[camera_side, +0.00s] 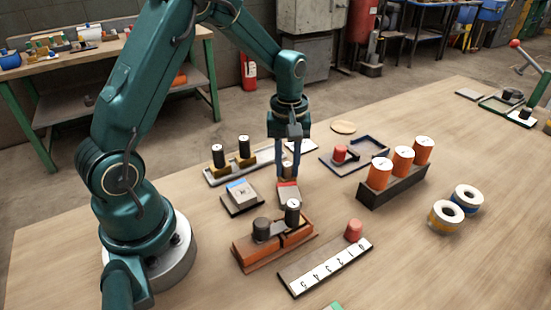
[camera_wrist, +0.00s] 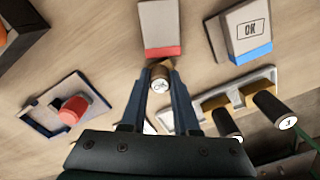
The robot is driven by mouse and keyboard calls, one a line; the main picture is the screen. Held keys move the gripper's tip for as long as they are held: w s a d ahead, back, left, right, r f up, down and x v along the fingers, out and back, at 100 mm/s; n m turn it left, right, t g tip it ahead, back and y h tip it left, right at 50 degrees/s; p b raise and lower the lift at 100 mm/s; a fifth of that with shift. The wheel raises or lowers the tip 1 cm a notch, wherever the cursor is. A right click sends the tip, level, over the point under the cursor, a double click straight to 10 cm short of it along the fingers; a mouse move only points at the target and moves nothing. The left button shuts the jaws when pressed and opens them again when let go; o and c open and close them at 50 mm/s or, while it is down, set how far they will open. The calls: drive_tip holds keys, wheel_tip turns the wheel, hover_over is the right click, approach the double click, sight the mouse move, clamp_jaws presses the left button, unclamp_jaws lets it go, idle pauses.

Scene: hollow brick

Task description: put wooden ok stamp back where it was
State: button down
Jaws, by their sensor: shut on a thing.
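My gripper (camera_side: 289,175) is shut on the wooden ok stamp (camera_side: 287,168), a small brown piece with a white round top. In the wrist view, the stamp (camera_wrist: 160,78) sits between the two fingertips (camera_wrist: 159,70), and its white top carries a faint mark. In the side view, the stamp is close to the red-and-white box (camera_side: 288,193), which also shows just ahead of the fingertips in the wrist view (camera_wrist: 160,28). I cannot tell whether the stamp touches the table or the box. Its underside is hidden.
A pale tray (camera_side: 215,179) holds two black-handled stamps. Orange cylinders (camera_side: 403,158) fill a dark rack. An orange block (camera_side: 262,250) and number strip (camera_side: 325,268) lie in front.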

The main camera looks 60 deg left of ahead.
sight(288, 163)
drive_tip(key=shift+f, duration=0.15)
drive_tip(key=c, duration=0.7)
unclamp_jaws()
drive_tip(key=shift+o, duration=0.2)
wheel_tip(288, 163, up, 12)
drive_tip(key=f, duration=0.1)
drive_tip(key=s+d+r+m+t, duration=0.1)
drive_tip(key=s+d+m+t, duration=0.1)
drive_tip(key=s+d+m, duration=0.2)
drive_tip(key=s+d+r+m+t, duration=0.2)
drive_tip(key=s+d+m+t, duration=0.1)
drive_tip(key=s+m, duration=0.4)
drive_tip(key=s, duration=0.3)
drive_tip(key=shift+s+d+t, duration=0.15)
drive_tip(key=shift+d+t, duration=0.15)
drive_tip(key=shift+d, duration=0.05)
